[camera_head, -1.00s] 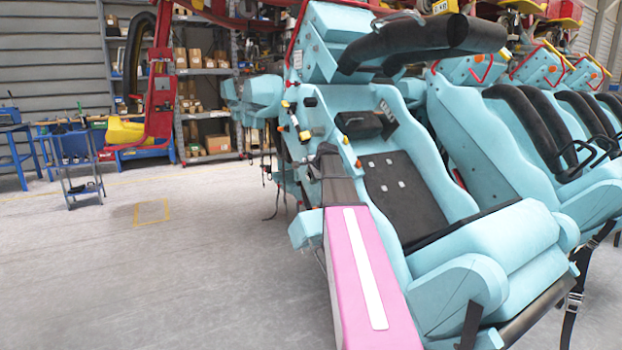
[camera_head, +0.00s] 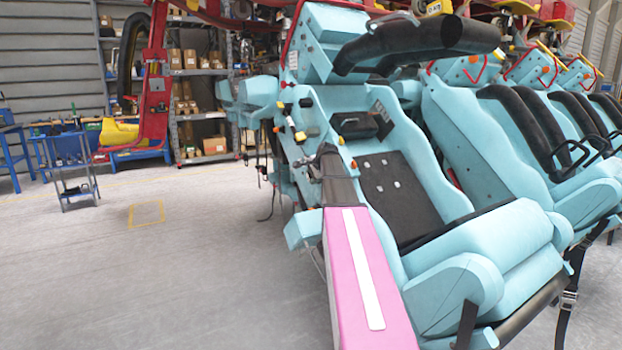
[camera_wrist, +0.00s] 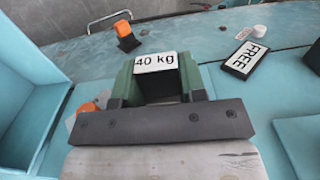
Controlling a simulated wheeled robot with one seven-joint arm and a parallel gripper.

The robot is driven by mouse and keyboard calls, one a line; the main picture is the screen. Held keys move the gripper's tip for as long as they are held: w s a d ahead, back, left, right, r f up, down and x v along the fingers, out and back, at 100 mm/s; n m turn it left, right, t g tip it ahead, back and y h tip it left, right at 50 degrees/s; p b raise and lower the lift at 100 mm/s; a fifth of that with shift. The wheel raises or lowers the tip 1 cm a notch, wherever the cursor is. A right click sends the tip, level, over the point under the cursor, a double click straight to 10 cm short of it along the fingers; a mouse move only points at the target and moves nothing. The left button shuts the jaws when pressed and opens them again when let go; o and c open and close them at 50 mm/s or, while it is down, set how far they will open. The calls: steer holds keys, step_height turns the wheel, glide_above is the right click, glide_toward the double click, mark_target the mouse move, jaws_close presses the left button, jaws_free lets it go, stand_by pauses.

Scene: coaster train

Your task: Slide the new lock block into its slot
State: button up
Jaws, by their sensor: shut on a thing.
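In the head view, my gripper (camera_head: 330,152) is small beside the seat's upper left side, and the block cannot be made out there.
In the wrist view, an orange-topped part (camera_wrist: 126,36) stands at upper left, and a black "FREE" plate (camera_wrist: 244,60) lies at right. A light blue wall (camera_wrist: 30,75) rises at left. The head view shows a light blue seat (camera_head: 500,245) and open floor (camera_head: 150,270) at left.

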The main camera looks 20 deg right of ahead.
steer(key=shift+d, duration=0.15)
steer(key=o, duration=1.1)
steer(key=v, duration=1)
steer(key=shift+s+r, duration=0.25)
steer(key=shift+s, duration=0.05)
